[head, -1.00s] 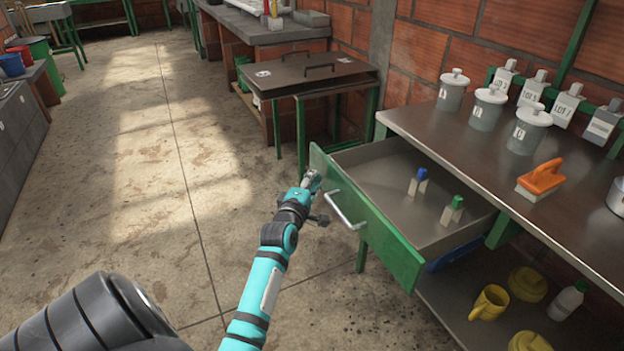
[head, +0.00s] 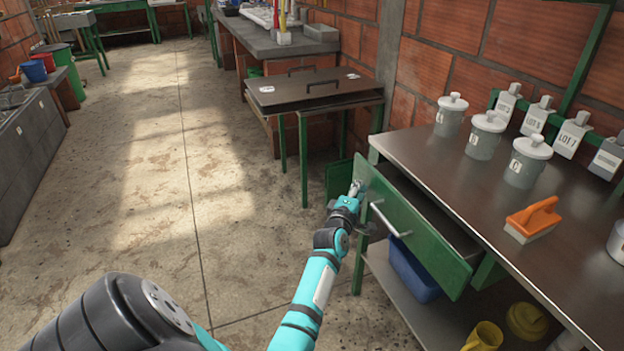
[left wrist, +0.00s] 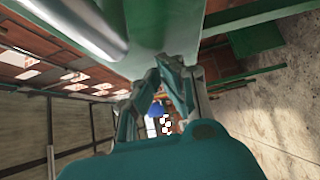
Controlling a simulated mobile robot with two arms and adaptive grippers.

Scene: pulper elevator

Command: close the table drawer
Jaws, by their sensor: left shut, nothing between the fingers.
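The table drawer has a green front (head: 420,232) with a pale bar handle (head: 388,218). In the left wrist view the shut fingers (left wrist: 170,75) are right by the green front (left wrist: 165,30), with the handle (left wrist: 80,25) at upper left. The drawer's inside is mostly hidden. My right gripper is not in view.
Lidded grey jars (head: 486,135), labelled bottles and an orange brush (head: 533,220) stand on the tabletop. A blue bin (head: 413,272) and yellow cups (head: 486,338) sit on the lower shelf. The floor (head: 230,240) to the left is clear.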

